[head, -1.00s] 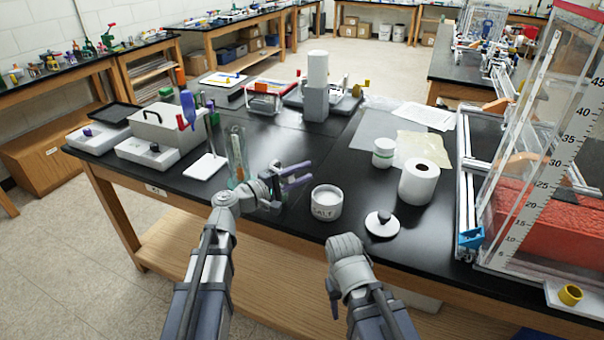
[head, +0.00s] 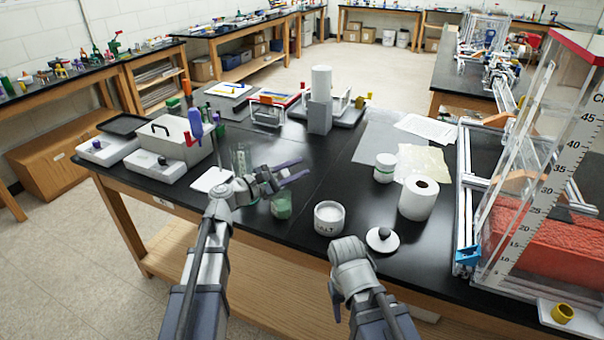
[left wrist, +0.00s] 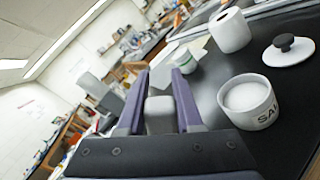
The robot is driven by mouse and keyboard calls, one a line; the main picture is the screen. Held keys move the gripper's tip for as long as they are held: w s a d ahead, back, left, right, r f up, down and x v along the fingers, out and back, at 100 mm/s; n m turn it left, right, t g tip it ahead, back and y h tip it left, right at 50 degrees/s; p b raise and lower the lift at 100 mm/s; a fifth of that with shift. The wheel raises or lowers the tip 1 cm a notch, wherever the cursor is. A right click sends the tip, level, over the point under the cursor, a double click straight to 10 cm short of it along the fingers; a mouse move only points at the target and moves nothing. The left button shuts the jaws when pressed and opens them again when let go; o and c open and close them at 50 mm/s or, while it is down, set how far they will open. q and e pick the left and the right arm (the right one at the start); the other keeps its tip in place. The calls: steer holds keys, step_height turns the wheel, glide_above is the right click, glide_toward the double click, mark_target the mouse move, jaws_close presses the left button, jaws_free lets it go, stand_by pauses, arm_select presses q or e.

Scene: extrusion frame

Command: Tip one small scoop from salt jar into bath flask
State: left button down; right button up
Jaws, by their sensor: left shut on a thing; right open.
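The salt jar (head: 328,218) is white, open and full of white salt; it also shows in the left wrist view (left wrist: 248,101). Its white lid (head: 381,240) with a dark knob lies to its right. A small glass vessel with green contents (head: 281,206), apparently the bath flask, stands left of the jar. My left gripper (head: 290,176) is over and just behind that vessel, its purple fingers around a grey piece (left wrist: 161,115); no scoop bowl can be made out. My right gripper (head: 336,298) is low in front of the table edge, its fingers mostly hidden behind its wrist.
A tall clear glass (head: 241,158) stands behind my left wrist. A paper roll (head: 418,198) and a white tub (head: 385,167) are right of the jar. A clear tank (head: 540,190) bounds the right side. The black table top is clear behind the jar.

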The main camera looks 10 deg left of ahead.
arm_select(q)
steer(key=w+a+r+n+p, duration=0.3)
steer(key=w+r+n+p, duration=0.1)
steer(key=r+n+p, duration=0.1)
steer(key=shift+a+r+n, duration=0.4)
steer(key=shift+r+n, duration=0.05)
steer(key=shift+n, duration=0.65)
steer(key=shift+w, duration=0.1)
